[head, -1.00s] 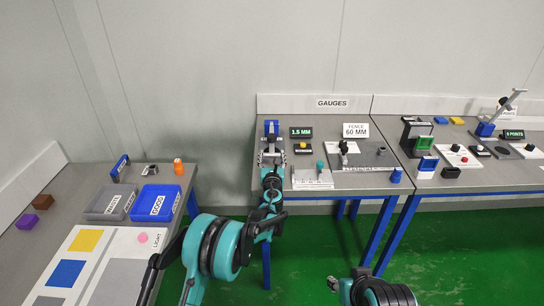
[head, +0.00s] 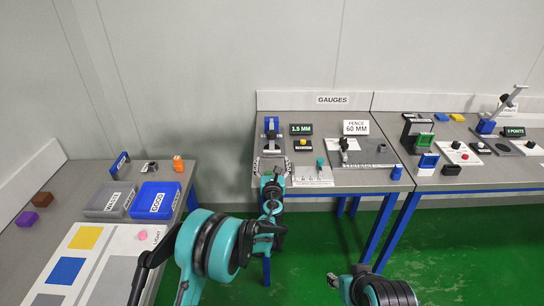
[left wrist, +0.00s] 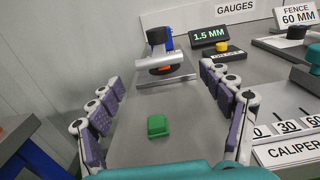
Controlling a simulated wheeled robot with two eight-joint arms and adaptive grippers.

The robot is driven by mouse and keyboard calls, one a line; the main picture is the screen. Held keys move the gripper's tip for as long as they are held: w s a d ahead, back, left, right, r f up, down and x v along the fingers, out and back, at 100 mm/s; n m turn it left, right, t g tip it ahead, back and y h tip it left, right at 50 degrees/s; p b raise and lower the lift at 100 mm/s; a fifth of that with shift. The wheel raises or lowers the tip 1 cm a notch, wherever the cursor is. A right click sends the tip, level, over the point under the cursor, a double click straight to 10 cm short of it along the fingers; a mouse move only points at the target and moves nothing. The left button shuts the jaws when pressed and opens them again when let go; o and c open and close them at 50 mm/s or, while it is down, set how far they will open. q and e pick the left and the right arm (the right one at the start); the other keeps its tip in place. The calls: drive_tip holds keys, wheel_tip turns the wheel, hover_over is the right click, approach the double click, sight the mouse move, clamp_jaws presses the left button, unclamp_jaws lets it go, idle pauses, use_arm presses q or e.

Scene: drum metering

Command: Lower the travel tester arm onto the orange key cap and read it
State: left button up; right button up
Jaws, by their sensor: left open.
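The travel tester stands at the left of the gauges table, with a blue post (head: 271,124) and a grey arm with a black knob (left wrist: 156,36). In the left wrist view the grey arm (left wrist: 170,59) lies low over the orange key cap (left wrist: 160,69), of which only a sliver shows; contact is hard to tell. The display (left wrist: 209,36) reads 1.5 MM. My left gripper (head: 271,166) is open, in front of the tester and apart from it. A green key cap (left wrist: 158,125) lies on the table between its fingers. My right gripper (head: 334,282) is low, its jaws unclear.
A yellow button (left wrist: 222,46) sits right of the tester. The caliper plate (left wrist: 285,125) is close to the right fingers. The fence gauge (head: 345,147) stands further right. Bins (head: 155,200) are on the left table.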

use_arm(q)
drive_tip(key=s, duration=0.6)
drive_tip(key=shift+s, duration=0.2)
idle(0.4)
drive_tip(key=shift+a+r+n, duration=0.2)
drive_tip(key=shift+a+n, duration=0.1)
drive_tip(key=s+a+r+n+g+y, duration=0.2)
drive_tip(key=s+a+r+n+g, duration=0.15)
drive_tip(key=s+a+n, duration=0.5)
drive_tip(key=s+a+r+n+g+y, duration=0.2)
drive_tip(key=s+a+r+n, duration=0.35)
drive_tip(key=a+n, duration=0.5)
drive_tip(key=s+f+n+g+h, duration=0.2)
drive_tip(key=s+f+n, duration=0.2)
drive_tip(key=s+n, duration=0.4)
drive_tip(key=s+d+f+n+g+h, duration=0.1)
drive_tip(key=s+n, duration=0.7)
drive_tip(key=s, duration=1)
wheel_tip(320, 180, down, 3)
drive_tip(key=shift+s+r+g+h, duration=0.15)
drive_tip(key=shift+g+h, duration=0.35)
drive_tip(key=shift+g, duration=0.75)
